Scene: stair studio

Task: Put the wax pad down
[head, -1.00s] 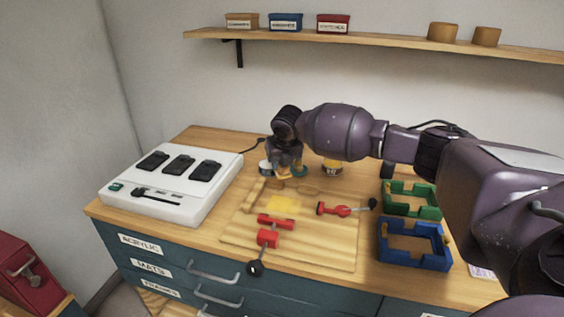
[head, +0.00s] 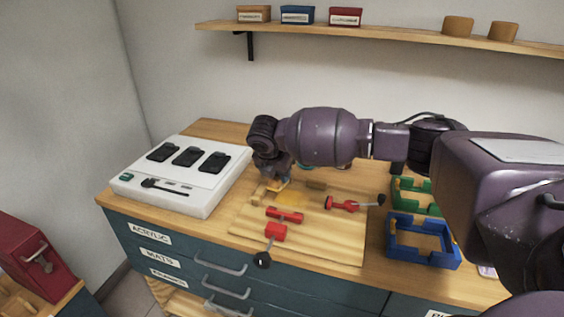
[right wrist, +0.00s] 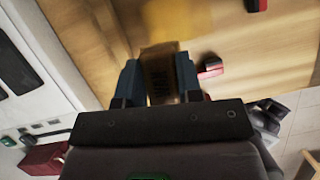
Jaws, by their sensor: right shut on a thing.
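My right gripper (head: 275,184) is low over the left part of the wooden board (head: 335,240), left of the yellow patch (head: 291,199). In the right wrist view its two blue-grey fingers (right wrist: 160,85) are shut on a small brown block with dark marks, which I take for the wax pad (right wrist: 160,72). In the head view the pad is mostly hidden by the gripper, and I cannot tell whether it touches the board. The yellow patch (right wrist: 172,18) lies ahead of the fingers in the wrist view. My left gripper is not in view.
Red clamps (head: 284,215) are on the board, one with a dark knob (head: 262,260) at the front edge. A white device with black pads (head: 183,173) stands left. Green (head: 402,200) and blue (head: 425,257) frames stand right. A shelf (head: 380,31) runs above.

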